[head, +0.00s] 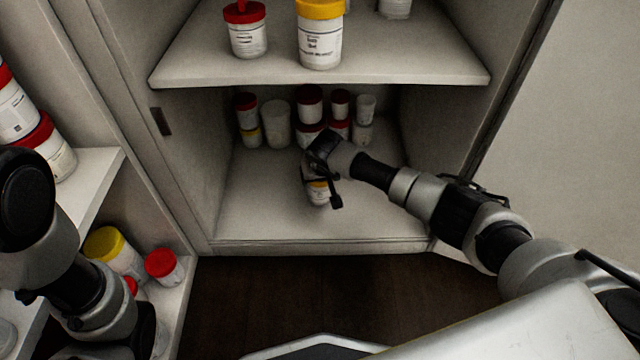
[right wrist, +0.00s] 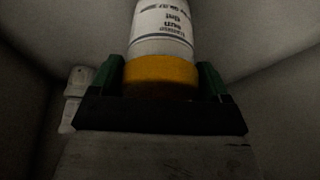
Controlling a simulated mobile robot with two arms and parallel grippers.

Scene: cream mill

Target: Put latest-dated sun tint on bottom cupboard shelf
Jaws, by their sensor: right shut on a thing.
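My right gripper (head: 322,176) is inside the bottom of the cupboard, shut on a white jar (head: 318,196) with a yellow lid. In the right wrist view the jar (right wrist: 162,35) sits between the two fingers (right wrist: 162,80), which grip it at the lid. Its label reads upside down there and seems to include "sun tint"; no date is legible. The jar is over the front half of the bottom shelf (head: 260,205); I cannot tell if it touches. My left arm's end (head: 146,328) is at lower left, its fingers not clear.
Several jars (head: 309,105), some stacked, stand at the back of the bottom shelf. The upper shelf (head: 230,74) holds a red-lidded jar (head: 245,35) and a yellow-lidded jar (head: 320,38). A side shelf at left holds more jars (head: 163,266). The bottom shelf's front is clear around the held jar.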

